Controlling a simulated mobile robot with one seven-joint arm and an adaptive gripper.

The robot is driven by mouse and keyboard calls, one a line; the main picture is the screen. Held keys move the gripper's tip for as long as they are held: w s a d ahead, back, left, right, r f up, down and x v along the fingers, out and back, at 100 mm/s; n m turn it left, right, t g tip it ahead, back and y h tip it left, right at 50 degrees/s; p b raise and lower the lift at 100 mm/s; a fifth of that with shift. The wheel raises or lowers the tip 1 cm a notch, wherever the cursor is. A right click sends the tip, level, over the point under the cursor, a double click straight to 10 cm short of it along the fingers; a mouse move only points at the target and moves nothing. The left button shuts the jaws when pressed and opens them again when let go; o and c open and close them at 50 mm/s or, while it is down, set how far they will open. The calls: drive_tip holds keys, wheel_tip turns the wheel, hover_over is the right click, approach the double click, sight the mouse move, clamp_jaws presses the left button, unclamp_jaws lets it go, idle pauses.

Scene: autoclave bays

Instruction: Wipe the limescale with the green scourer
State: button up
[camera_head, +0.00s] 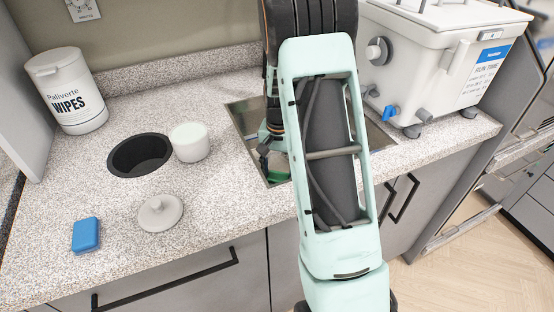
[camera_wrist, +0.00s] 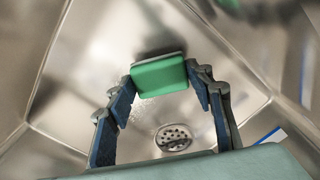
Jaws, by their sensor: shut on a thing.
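My gripper (camera_head: 268,158) reaches down into the steel sink (camera_head: 243,118), and much of the sink is hidden behind my arm. In the wrist view my gripper (camera_wrist: 160,82) is shut on the green scourer (camera_wrist: 158,77), with one finger at each end of it. The scourer is a green block with a dark grey edge on its far side. A bit of its green also shows low in the sink in the head view (camera_head: 275,177). Faint pale speckles, which look like limescale (camera_wrist: 127,112), lie on the steel between the left finger and the drain (camera_wrist: 173,137).
Left of the sink are a white pot (camera_head: 189,142), a round dark hole (camera_head: 140,153) in the counter, a grey knobbed lid (camera_head: 160,213), a blue block (camera_head: 86,234) and a wipes tub (camera_head: 66,90). A white tank unit (camera_head: 433,60) with a blue tap stands to the right.

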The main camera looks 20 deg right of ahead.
drive_tip(key=shift+r+p, duration=1.6)
drive_tip(key=shift+r, duration=1)
